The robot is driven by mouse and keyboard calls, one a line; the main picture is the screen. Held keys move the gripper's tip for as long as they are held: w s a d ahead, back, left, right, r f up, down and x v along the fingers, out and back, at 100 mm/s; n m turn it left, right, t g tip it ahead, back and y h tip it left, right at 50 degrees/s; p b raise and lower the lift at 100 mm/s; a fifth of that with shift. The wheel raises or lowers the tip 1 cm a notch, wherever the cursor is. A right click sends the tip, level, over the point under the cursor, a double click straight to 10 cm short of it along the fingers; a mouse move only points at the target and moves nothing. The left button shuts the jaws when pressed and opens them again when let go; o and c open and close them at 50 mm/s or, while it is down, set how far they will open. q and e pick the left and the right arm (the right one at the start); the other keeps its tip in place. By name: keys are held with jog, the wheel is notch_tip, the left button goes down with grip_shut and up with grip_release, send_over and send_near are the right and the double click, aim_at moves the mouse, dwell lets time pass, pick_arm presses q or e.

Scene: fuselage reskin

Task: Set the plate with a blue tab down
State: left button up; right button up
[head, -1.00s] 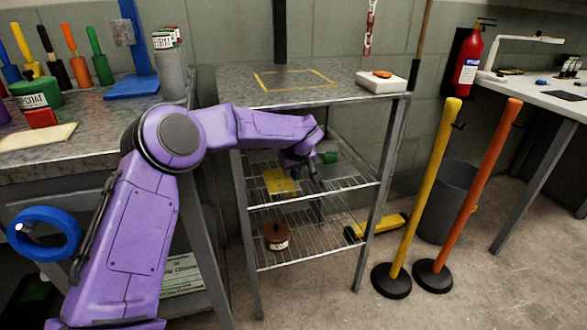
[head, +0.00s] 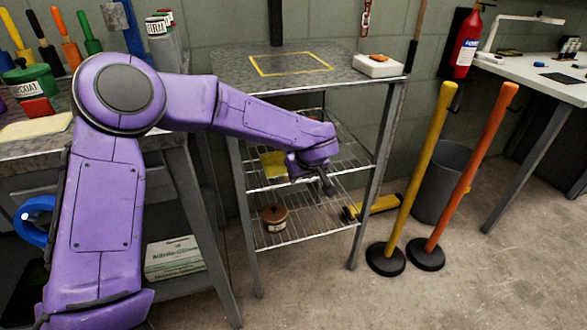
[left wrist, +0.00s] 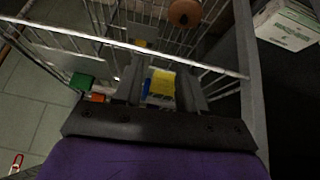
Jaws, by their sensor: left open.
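A yellow plate (head: 273,164) lies on the upper wire shelf, partly hidden by my left arm. In the left wrist view a yellow plate (left wrist: 162,82) shows between my fingers, with a blue strip, perhaps its tab, along its left edge. My left gripper (head: 327,186) is at the front of the wire shelves, to the right of the plate, with its fingers pointing down. In the left wrist view its two fingers (left wrist: 160,90) stand apart, and nothing is visibly clamped between them. My right gripper is out of view.
A brown pot (head: 274,216) stands on the lower wire shelf. A green block (left wrist: 82,81) and an orange one (left wrist: 97,98) show left of my fingers. The rack's top (head: 330,75) has a yellow outline and a white box (head: 379,66). Yellow (head: 422,180) and orange (head: 470,170) posts stand right.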

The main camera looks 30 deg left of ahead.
pick_arm(q)
jog(key=s+a+f+m+y, duration=0.1)
jog(key=s+f+m, duration=0.1)
jog(key=s+f, duration=1.05)
jog(key=s+f+m+y, duration=0.1)
jog(key=s+f, duration=0.9)
jog(key=f, duration=0.5)
jog(key=s+d+f+g+h, duration=0.1)
jog(key=s+d+f+h, duration=0.15)
jog(key=s, duration=1.15)
notch_tip(320, 180, up, 19)
jog(key=p, duration=2)
jog(key=shift+s+a+r+m+h, duration=0.15)
jog(key=shift+a+m+h, duration=0.2)
jog(key=shift+m, duration=0.05)
